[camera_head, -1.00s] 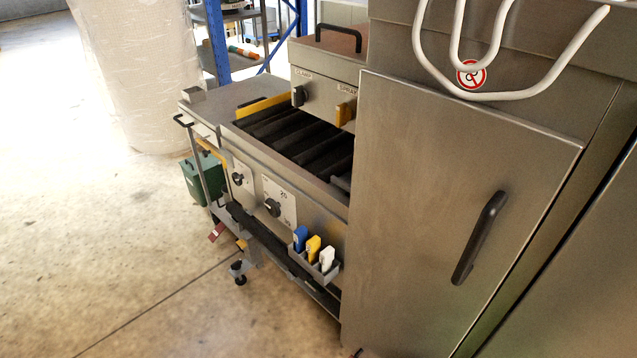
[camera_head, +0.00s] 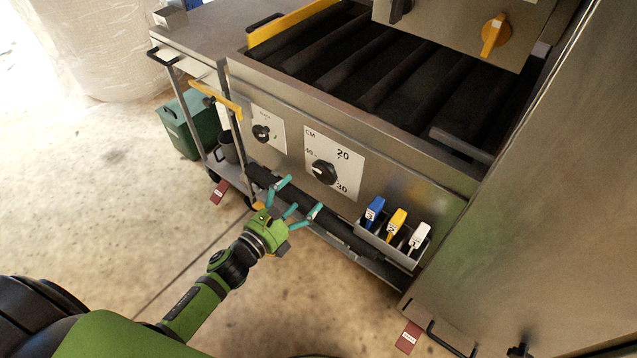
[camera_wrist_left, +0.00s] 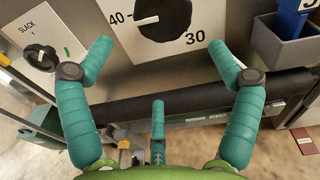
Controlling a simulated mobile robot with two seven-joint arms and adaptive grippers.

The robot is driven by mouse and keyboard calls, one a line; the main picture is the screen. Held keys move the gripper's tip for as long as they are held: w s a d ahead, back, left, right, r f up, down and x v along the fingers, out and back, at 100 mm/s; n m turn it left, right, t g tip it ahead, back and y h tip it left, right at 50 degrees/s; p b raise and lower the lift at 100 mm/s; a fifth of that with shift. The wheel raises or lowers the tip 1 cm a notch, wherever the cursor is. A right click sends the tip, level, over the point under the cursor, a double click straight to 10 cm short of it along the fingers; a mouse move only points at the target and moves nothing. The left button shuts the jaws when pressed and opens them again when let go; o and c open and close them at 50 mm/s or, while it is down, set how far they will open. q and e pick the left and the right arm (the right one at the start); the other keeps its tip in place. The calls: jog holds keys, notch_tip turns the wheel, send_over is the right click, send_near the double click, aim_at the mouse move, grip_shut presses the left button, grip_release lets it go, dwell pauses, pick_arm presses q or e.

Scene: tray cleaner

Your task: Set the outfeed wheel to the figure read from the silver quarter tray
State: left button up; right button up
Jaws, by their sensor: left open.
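A white dial plate (camera_head: 347,160) marked CM with the figures 20, 30 and 40 is on the machine's front panel. Its black round knob (camera_head: 324,172) has a white mark pointing left, near 40. The knob also shows at the top of the left wrist view (camera_wrist_left: 163,12). No label reading outfeed is legible. My left gripper (camera_head: 298,197) is open and empty, just below and in front of this dial. In the left wrist view, its teal fingers (camera_wrist_left: 160,58) spread below the knob, apart from it. I cannot make out a silver quarter tray. My right gripper is not in view.
A smaller knob on a SLACK plate (camera_wrist_left: 40,55) sits left of the dial. A dark bar (camera_head: 320,222) runs below the panel. A holder with blue (camera_head: 375,209), yellow (camera_head: 397,222) and white (camera_head: 419,237) tools is at right. A steel cabinet (camera_head: 540,190) stands further right.

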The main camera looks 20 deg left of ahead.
aim_at(322, 172)
pick_arm(q)
jog(key=w+d, duration=0.1)
jog(key=w, duration=0.1)
jog(key=w+d+r+m, duration=0.1)
jog(key=w, duration=0.1)
jog(key=w+d+r+m, duration=0.1)
jog(key=w, duration=0.2)
jog(key=shift+d+r+t+h, duration=0.2)
jog(key=shift+r+t+h, duration=0.1)
jog(key=shift+h, duration=0.1)
jog(key=shift+s, duration=0.1)
jog(key=shift+c, duration=0.4)
jog(key=c, duration=1)
